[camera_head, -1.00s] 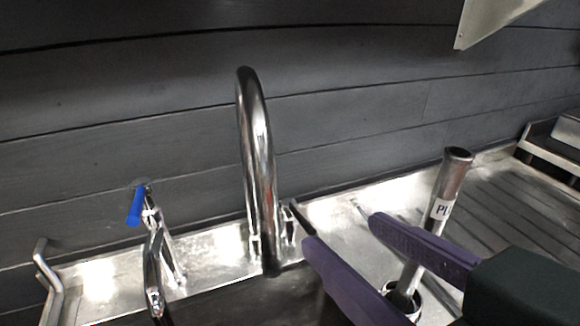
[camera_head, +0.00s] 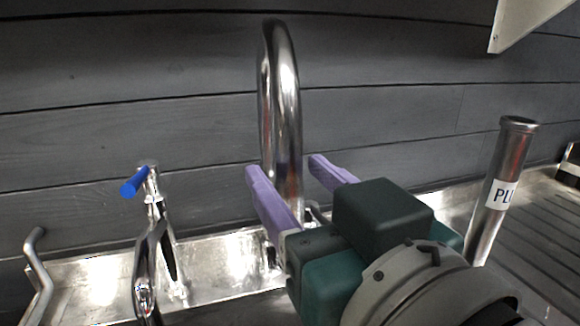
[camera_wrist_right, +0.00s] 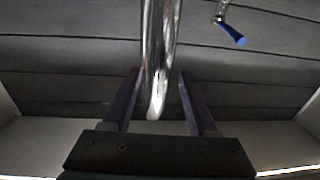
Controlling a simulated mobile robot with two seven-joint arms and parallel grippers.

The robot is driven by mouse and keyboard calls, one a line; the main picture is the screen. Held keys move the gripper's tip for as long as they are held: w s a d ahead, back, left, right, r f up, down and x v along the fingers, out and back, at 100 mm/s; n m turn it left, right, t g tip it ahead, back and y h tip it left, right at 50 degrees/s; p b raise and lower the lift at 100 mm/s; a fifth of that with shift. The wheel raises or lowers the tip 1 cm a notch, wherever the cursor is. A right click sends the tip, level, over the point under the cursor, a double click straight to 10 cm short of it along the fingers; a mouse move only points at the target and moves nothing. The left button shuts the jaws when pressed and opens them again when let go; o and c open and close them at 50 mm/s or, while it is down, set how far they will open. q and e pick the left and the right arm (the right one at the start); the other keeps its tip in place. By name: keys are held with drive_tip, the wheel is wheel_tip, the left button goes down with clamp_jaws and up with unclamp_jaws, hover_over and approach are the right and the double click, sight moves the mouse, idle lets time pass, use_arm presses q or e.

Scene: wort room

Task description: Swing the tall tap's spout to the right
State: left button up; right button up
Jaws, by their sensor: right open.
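The tall tap's chrome spout (camera_head: 283,110) rises from the back ledge of the sink and bends over at the top. My right gripper (camera_head: 298,172) is open, with one purple finger on each side of the spout's lower part. In the right wrist view the spout (camera_wrist_right: 158,60) stands between the two fingers (camera_wrist_right: 156,85), with a gap visible on each side. Whether a finger touches it cannot be told. The tap's base is partly hidden behind my gripper. My left gripper is not in view.
A shorter tap with a blue lever (camera_head: 134,184) stands to the left. A bent metal handle (camera_head: 38,262) is at the far left. A labelled steel pipe (camera_head: 503,185) stands upright to the right. A dark plank wall (camera_head: 130,90) is behind.

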drive_tip(key=shift+w+a, duration=0.25)
drive_tip(key=shift+w, duration=0.4)
clamp_jaws()
idle(1.0)
